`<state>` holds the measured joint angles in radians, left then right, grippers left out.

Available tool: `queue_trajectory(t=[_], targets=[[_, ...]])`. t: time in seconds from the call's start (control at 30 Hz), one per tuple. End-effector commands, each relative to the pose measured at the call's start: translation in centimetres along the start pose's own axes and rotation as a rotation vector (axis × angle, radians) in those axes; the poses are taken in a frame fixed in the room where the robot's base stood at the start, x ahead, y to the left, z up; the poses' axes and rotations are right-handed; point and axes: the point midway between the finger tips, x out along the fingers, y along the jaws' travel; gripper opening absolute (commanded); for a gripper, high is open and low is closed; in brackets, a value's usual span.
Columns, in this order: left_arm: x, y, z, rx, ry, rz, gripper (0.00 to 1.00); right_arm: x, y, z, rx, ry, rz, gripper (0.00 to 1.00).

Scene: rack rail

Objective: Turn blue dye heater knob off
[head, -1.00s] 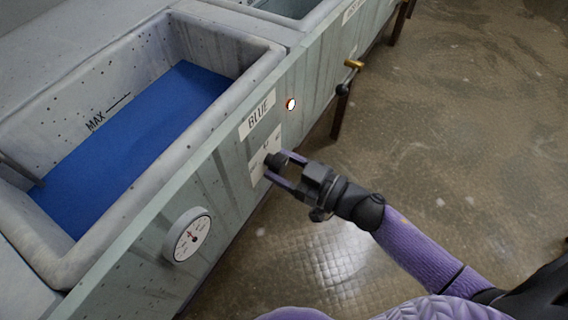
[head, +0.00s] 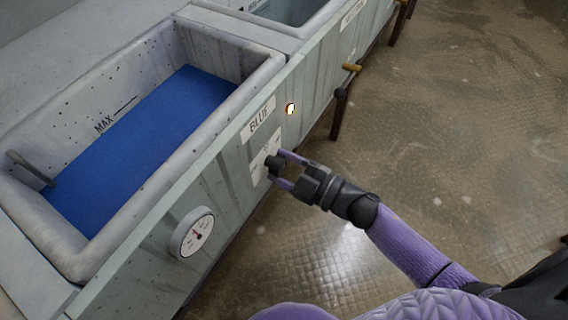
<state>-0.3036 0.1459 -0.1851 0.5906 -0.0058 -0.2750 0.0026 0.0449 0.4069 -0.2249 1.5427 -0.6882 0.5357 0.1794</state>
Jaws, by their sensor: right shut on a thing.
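The blue dye vat (head: 262,72) has a speckled grey rim and holds blue liquid. On its front panel is a label reading BLUE (head: 258,119). Below it is a white dial plate (head: 257,168) with a dark heater knob (head: 271,163). My right gripper (head: 276,172) is at the plate, its two fingers closed around the knob from either side. The fingers hide part of the knob and its markings, so I cannot read its setting. A small lamp (head: 290,109) beside the label is lit. My left gripper is not in view.
A round white gauge (head: 193,233) sits lower left on the panel. A brass-handled tap (head: 351,68) sticks out farther along. Another vat (head: 290,10) stands at the top. A grey handle (head: 30,168) rests in the blue vat. The floor at right is clear.

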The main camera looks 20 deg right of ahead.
Motion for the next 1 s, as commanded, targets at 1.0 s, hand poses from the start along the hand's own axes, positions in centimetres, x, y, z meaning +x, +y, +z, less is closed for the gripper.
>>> queue_trajectory(t=[1.0], targets=[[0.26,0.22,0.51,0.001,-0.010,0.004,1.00,-0.01,0.10,-0.01,-0.954,-0.001,0.000,0.02]])
